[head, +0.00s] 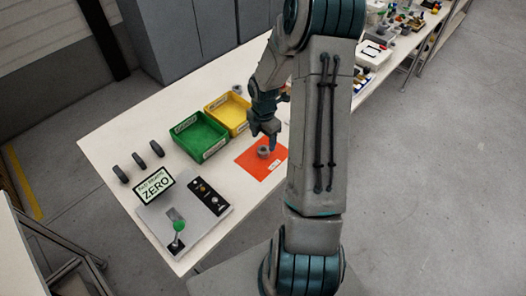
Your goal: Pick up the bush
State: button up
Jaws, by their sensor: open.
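A small grey, round bush (263,153) sits on an orange mat (275,168) on the white table. My gripper (265,141) points down just above the bush, with its jaws open. The fingertips are small in the picture, and I cannot tell whether they touch the bush or are slightly apart from it.
A green bin (205,151) and a yellow bin (216,103) stand left of the mat, with a small grey part (237,89) behind. A control box (210,211) with a green-knobbed lever and a sign (154,186) stands at the front.

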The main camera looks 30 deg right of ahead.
aim_at(264, 148)
jog(key=shift+w+d+f+p, duration=0.1)
jog(key=shift+f+p, duration=0.25)
jog(key=shift+f, duration=1.15)
jog(key=shift+d+f+p, duration=0.1)
jog(key=shift+f+p, duration=0.25)
jog(key=shift+f, duration=1.1)
jog(key=c, duration=1)
